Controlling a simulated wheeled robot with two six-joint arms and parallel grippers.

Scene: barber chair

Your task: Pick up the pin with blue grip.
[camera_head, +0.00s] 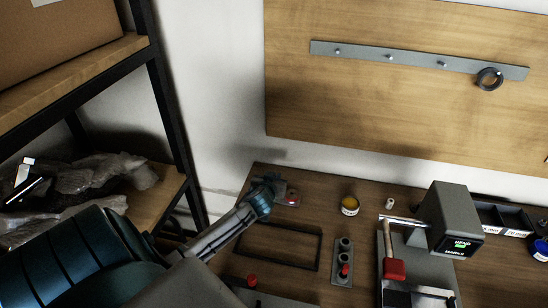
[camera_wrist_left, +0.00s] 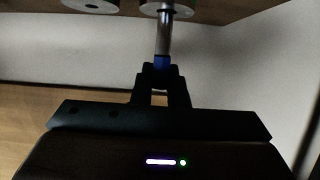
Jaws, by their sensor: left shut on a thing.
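In the left wrist view the pin with blue grip shows as a bare metal shaft (camera_wrist_left: 163,38) with a blue band (camera_wrist_left: 162,62). My left gripper (camera_wrist_left: 160,72) is shut on it at the blue part. The shaft's far end meets a pale round piece (camera_wrist_left: 170,8) at the top edge; I cannot tell whether it is still seated there. In the head view my left gripper (camera_head: 270,186) is at the back left of the table, beside a small grey holder (camera_head: 289,198) with a red-topped piece. The pin is hidden there. My right gripper is out of view.
A yellow-topped jar (camera_head: 349,205), an empty dark frame (camera_head: 319,247) and a grey block with holes (camera_head: 342,262) are on the table. A grey device with a screen (camera_head: 452,215) stands right. A shelf (camera_head: 172,190) is at left; a wooden wall board (camera_head: 400,110) is behind.

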